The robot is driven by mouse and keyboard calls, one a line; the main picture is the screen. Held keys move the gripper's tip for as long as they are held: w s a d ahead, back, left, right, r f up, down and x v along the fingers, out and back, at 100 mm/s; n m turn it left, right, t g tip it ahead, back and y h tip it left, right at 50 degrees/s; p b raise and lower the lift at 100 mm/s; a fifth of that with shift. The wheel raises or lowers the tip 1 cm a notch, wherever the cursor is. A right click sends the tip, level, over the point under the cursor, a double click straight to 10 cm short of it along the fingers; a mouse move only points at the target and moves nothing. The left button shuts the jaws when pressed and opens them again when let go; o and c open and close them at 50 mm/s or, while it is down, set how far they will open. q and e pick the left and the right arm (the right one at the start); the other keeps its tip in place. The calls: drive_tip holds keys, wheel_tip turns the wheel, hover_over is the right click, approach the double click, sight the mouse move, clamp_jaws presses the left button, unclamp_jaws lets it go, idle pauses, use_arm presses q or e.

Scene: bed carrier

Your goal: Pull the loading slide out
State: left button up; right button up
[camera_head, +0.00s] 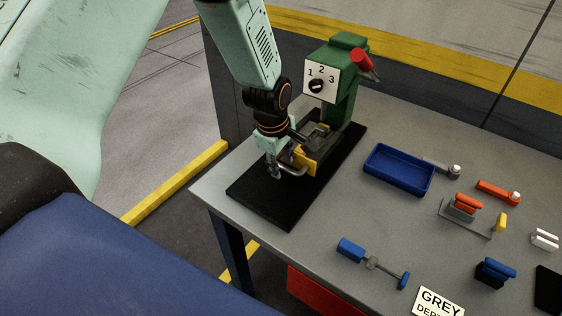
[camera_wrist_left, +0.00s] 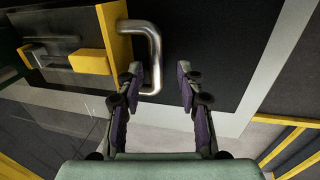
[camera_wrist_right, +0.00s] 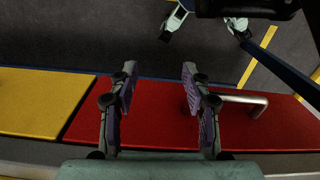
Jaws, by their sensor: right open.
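The loading slide (camera_head: 305,160) is a dark tray with a yellow front, under the green press on a black base plate. Its bent metal handle (camera_wrist_left: 154,45) sticks out from the yellow front (camera_wrist_left: 115,35). My left gripper (camera_head: 275,168) is at the handle. In the left wrist view the left gripper (camera_wrist_left: 160,85) is open, its fingers apart. The handle's bar reaches between them, close to the left finger; I cannot tell whether they touch. My right gripper (camera_wrist_right: 157,85) is open and empty over a red drawer front, seen only in the right wrist view.
The green press (camera_head: 347,85) has a numbered dial and a red lever. A blue tray (camera_head: 399,170) and several small tools lie on the grey table (camera_head: 320,238). A metal handle (camera_wrist_right: 240,98) is on the red drawer front (camera_wrist_right: 155,118), with a yellow one beside it.

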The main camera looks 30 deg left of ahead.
use_arm(q)
drive_tip(key=shift+w+d+f, duration=0.15)
drive_tip(key=shift+w+f, duration=0.1)
drive_tip(key=shift+w, duration=0.15)
drive_tip(key=shift+s+r, duration=0.2)
drive_tip(key=shift+s, duration=0.1)
drive_tip(key=c, duration=0.6)
drive_tip(key=shift+w+f, duration=0.1)
clamp_jaws()
